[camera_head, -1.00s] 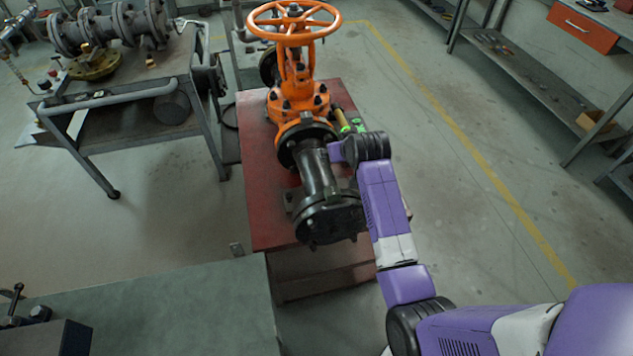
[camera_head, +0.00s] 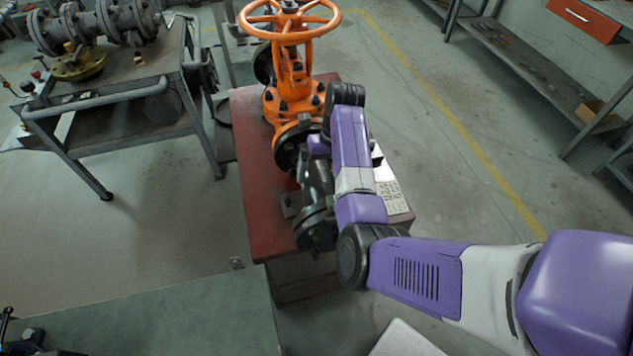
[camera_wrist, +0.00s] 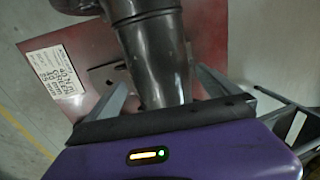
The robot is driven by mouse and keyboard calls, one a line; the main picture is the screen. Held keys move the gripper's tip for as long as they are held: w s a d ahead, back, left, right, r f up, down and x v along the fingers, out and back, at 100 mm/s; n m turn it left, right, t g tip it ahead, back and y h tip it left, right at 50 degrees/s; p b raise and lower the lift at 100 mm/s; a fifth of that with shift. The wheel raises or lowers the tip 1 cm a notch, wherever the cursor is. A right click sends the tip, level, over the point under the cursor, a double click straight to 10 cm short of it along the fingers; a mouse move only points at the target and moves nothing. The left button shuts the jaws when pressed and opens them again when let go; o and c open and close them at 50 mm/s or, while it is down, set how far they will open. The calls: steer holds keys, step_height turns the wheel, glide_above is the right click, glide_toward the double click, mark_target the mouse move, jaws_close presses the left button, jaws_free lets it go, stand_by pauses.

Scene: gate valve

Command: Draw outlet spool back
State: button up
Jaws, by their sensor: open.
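The dark grey outlet spool (camera_head: 317,178) lies on the red stand, its near flange (camera_head: 314,228) toward me and its far end at the flange of the orange gate valve (camera_head: 292,92). My arm covers the spool's right side in the head view, and my gripper is hidden there. In the wrist view my gripper (camera_wrist: 162,84) is open, with one finger on each side of the spool's pipe (camera_wrist: 155,58). I cannot tell whether either finger touches the pipe. Whether the spool's far flange is apart from the valve is hard to see.
The red stand (camera_head: 258,190) carries a white printed label (camera_head: 388,192) on its right. A grey workbench with pipework (camera_head: 105,95) stands at left, and a green-topped table (camera_head: 180,318) is near left. Shelving (camera_head: 535,75) stands at right. Floor between stand and shelves is clear.

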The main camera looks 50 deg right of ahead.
steer(key=shift+w+a+f, duration=0.1)
steer(key=shift+a+f, duration=0.05)
steer(key=shift+f, duration=0.9)
steer(key=shift+w+a+f, duration=0.15)
steer(key=shift+a+f, duration=0.05)
steer(key=shift+f, duration=0.8)
steer(key=shift+w+a+f, duration=0.1)
steer(key=shift+a+f, duration=0.05)
steer(key=shift+f, duration=0.9)
steer(key=c, duration=1.8)
steer(key=shift+s+a+p, duration=0.25)
steer(key=shift+s+p, duration=0.15)
steer(key=shift+p, duration=0.2)
steer(key=o, duration=1.8)
steer(key=shift+s+d+r, duration=0.15)
steer(key=shift+d+r, duration=0.05)
steer(key=shift+r, duration=1.1)
steer(key=shift+s+d+r, duration=0.1)
steer(key=shift+d+r, duration=0.15)
steer(key=shift+r, duration=1)
steer(key=shift+s+d+r, duration=0.15)
steer(key=shift+d+r, duration=0.05)
steer(key=shift+r, duration=1.1)
